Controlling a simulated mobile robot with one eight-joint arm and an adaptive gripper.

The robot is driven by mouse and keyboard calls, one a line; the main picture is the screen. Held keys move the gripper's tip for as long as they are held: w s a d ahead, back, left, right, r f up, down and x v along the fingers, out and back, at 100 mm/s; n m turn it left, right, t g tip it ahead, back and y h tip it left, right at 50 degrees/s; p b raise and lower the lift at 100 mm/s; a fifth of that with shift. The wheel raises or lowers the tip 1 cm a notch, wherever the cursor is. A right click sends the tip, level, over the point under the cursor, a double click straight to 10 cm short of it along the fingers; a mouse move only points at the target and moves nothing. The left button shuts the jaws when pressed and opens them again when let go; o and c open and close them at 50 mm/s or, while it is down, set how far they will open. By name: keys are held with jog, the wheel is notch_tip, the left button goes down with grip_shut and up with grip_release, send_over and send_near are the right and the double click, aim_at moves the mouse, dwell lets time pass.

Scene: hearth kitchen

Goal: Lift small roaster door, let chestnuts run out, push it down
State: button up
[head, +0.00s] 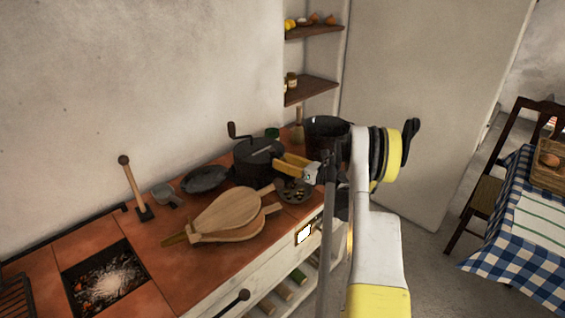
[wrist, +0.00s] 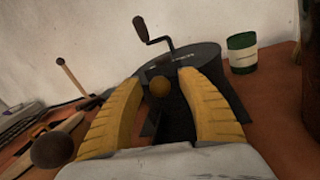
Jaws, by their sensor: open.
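The roaster (head: 257,160) is a dark metal drum with a crank on the worktop. It also shows in the wrist view (wrist: 203,58), where the crank (wrist: 150,32) stands up at its back. A small round wooden knob (wrist: 159,87) sits on its near side, above a dark chute-like part (wrist: 176,120). My gripper (wrist: 160,80) is open, with one yellow finger on each side of the knob. I cannot tell whether either finger touches it. In the head view my gripper (head: 284,164) is at the roaster's right side. No chestnuts are clearly visible at the chute.
A perforated pan (head: 295,191) with small pieces in it is just below my gripper. Wooden bellows (head: 228,214) lie in front, and a dark pan (head: 205,179) is left. A black pot (head: 326,131) and a green tin (wrist: 242,53) stand near the roaster. An ember pit (head: 106,280) is far left.

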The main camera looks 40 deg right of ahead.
grip_shut()
jog(key=shift+f, duration=2.25)
grip_release()
jog(key=shift+s, duration=0.15)
jog(key=v, duration=1.2)
jog(key=shift+r, duration=0.1)
